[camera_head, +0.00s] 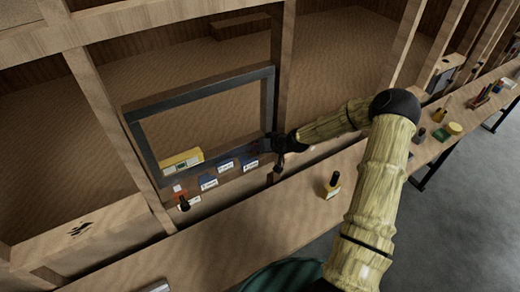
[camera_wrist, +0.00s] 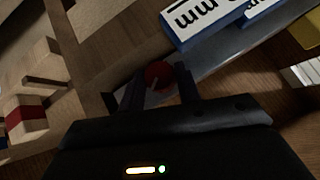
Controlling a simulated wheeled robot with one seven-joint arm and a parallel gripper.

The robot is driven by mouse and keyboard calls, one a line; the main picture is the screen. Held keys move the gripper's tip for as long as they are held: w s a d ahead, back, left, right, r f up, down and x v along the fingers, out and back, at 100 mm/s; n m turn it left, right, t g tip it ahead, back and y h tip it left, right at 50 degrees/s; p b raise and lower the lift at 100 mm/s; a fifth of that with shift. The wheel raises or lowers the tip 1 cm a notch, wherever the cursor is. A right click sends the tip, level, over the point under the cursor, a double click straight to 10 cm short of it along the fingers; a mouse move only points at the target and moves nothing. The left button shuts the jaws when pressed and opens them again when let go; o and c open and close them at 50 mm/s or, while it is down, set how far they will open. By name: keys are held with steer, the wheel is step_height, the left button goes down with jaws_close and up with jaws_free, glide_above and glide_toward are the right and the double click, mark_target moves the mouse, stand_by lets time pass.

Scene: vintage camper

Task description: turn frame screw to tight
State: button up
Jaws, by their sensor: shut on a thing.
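A dark grey rectangular frame (camera_head: 200,88) stands upright in the wooden wall opening in the head view. My gripper (camera_head: 264,144) is at the frame's lower right corner.
Blue blocks with white labels (camera_head: 208,183) and a yellow box (camera_head: 182,160) lie along the frame's lower edge. A small black-topped bottle (camera_head: 332,186) stands on the wooden counter (camera_head: 225,225) in front. More small items lie on the counter at the right.

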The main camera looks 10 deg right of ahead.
steer(key=shift+d+y, duration=0.1)
steer(key=shift+y, duration=0.2)
stand_by(0.4)
steer(key=o, duration=1)
steer(key=shift+c, duration=0.2)
